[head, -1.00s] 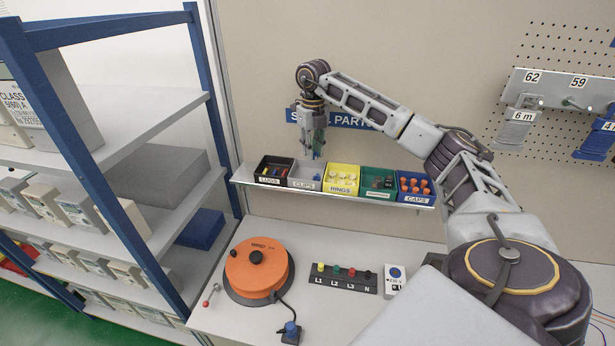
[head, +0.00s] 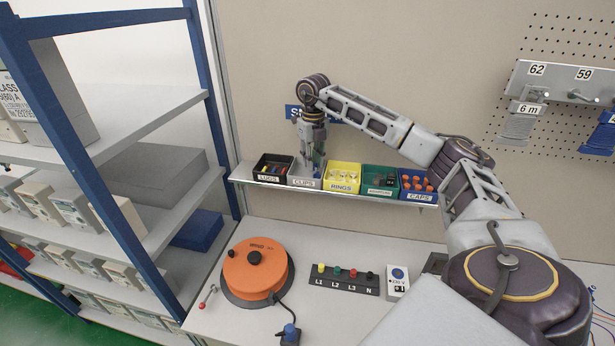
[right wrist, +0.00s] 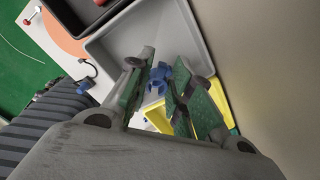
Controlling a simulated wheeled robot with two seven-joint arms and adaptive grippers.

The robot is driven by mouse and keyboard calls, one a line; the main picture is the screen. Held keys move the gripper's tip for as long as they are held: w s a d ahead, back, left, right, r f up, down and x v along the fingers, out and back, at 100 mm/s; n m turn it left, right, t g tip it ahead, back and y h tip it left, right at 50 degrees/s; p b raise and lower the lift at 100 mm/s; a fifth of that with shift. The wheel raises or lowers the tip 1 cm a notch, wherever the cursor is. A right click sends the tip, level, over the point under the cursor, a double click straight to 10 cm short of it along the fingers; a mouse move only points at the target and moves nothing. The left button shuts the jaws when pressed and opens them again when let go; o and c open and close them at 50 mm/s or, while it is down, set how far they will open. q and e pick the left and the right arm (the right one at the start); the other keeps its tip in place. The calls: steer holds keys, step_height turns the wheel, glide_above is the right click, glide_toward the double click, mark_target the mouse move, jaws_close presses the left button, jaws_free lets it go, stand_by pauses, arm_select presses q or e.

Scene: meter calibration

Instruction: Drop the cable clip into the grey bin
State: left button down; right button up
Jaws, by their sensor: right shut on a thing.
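The grey bin (head: 303,184), labelled CLIPS, stands on the narrow wall shelf between the black and yellow bins. In the right wrist view the open grey bin (right wrist: 125,42) lies below and beyond my fingers. My right gripper (head: 312,166) points down at the grey bin, its fingertips low at the bin's opening. In the right wrist view it is shut on a blue cable clip (right wrist: 158,78), seen between the green-padded fingers. The fingers partly hide the clip, and whether it touches the bin floor I cannot tell. My left gripper is out of view.
The black LUGS bin (head: 272,168) and yellow RINGS bin (head: 341,177) flank the grey bin closely. Green (head: 380,180) and blue CAPS (head: 416,184) bins stand further right. The wall is close behind. An orange reel (head: 256,272) sits on the bench below.

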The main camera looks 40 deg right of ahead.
steer(key=o, duration=0.7)
steer(key=shift+r, duration=6)
steer(key=shift+s+a+f, duration=0.1)
